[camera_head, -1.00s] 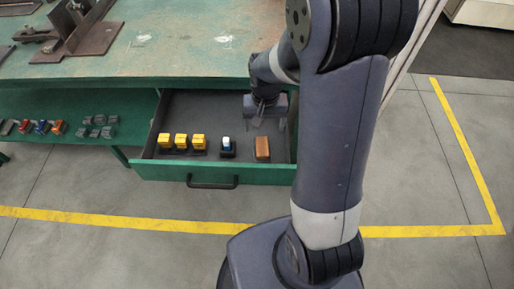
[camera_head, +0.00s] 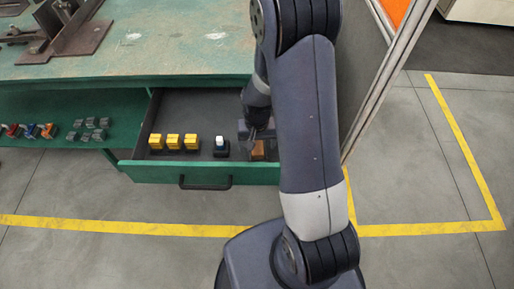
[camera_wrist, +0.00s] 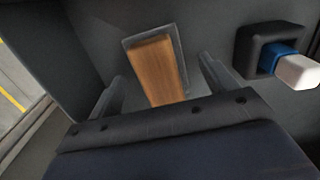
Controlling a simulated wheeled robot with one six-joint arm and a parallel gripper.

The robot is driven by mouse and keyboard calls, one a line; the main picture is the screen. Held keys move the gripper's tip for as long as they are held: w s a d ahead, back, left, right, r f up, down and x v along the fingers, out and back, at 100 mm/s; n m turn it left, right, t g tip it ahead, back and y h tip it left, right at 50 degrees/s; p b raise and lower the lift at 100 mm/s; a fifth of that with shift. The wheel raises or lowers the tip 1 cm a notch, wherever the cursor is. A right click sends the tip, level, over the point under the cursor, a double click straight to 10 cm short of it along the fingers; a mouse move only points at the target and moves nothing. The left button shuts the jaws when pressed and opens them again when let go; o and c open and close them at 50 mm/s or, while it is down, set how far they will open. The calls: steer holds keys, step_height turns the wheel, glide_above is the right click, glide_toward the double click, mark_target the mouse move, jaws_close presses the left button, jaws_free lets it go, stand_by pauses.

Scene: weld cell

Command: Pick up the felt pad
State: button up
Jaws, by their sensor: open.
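An orange-brown block (camera_head: 258,150) with a wood-like grain sits in a dark grey holder at the right of the open drawer (camera_head: 205,171). I cannot tell for certain whether it is the felt pad; nothing else in view looks clearly like felt. The block also shows in the wrist view (camera_wrist: 158,70), upright between my fingers. My gripper (camera_wrist: 160,88) is open, with one finger on each side of the block and gaps visible. In the head view my gripper (camera_head: 256,134) is low over the block and partly hides it.
A blue-and-white piece (camera_head: 220,146) in a black holder stands left of the block. Several yellow pieces (camera_head: 173,142) stand farther left in the drawer. The green bench (camera_head: 190,60) overhangs the drawer's back. A panel frame (camera_head: 385,75) rises right of my arm.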

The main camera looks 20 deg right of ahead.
mark_target(257, 145)
steer(key=shift+f, duration=0.3)
steer(key=shift+c, duration=0.3)
steer(key=c, duration=1)
step_height(257, 145, up, 10)
steer(key=shift+r+p, duration=0.1)
steer(key=shift+p, duration=0.8)
steer(key=shift+c, duration=0.2)
